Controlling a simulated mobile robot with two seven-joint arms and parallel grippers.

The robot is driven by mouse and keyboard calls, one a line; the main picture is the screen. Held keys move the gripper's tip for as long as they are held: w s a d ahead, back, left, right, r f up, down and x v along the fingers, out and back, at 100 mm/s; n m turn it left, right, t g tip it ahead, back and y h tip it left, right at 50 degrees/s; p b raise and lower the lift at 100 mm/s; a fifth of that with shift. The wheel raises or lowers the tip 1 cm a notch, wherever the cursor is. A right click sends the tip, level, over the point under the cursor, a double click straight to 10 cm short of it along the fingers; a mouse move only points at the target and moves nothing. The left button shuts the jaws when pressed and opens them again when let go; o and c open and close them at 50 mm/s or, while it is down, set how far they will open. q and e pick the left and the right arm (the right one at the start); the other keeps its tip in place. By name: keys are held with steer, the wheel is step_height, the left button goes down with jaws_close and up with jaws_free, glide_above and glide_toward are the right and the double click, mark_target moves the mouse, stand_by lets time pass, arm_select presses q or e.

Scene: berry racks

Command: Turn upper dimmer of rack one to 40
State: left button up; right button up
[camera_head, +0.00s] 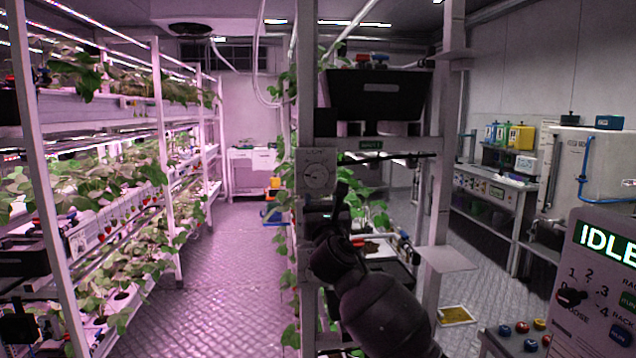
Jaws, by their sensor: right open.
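A pale dimmer box (316,172) with a round dial is fixed to the near post of the middle rack (308,110). Its scale is too small to read, and I cannot tell where the knob points. My right gripper (326,208) is just below the dial, at the end of my dark arm that rises from the bottom middle. It is open, and no object shows between its fingers. It appears apart from the dial, though the depth between them is unclear. Part of the rack behind the arm is hidden. My left gripper is not in view.
A plant rack (160,130) lines the left side, with a clear aisle (190,300) beside it. A black tank (375,95) sits on the middle rack's upper shelf.

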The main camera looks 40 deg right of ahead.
mark_target(318, 179)
steer(key=x, duration=0.7)
steer(key=shift+w+d+r, duration=0.15)
steer(key=shift+w+d, duration=0.05)
steer(key=shift+w, duration=0.1)
steer(key=c, duration=0.9)
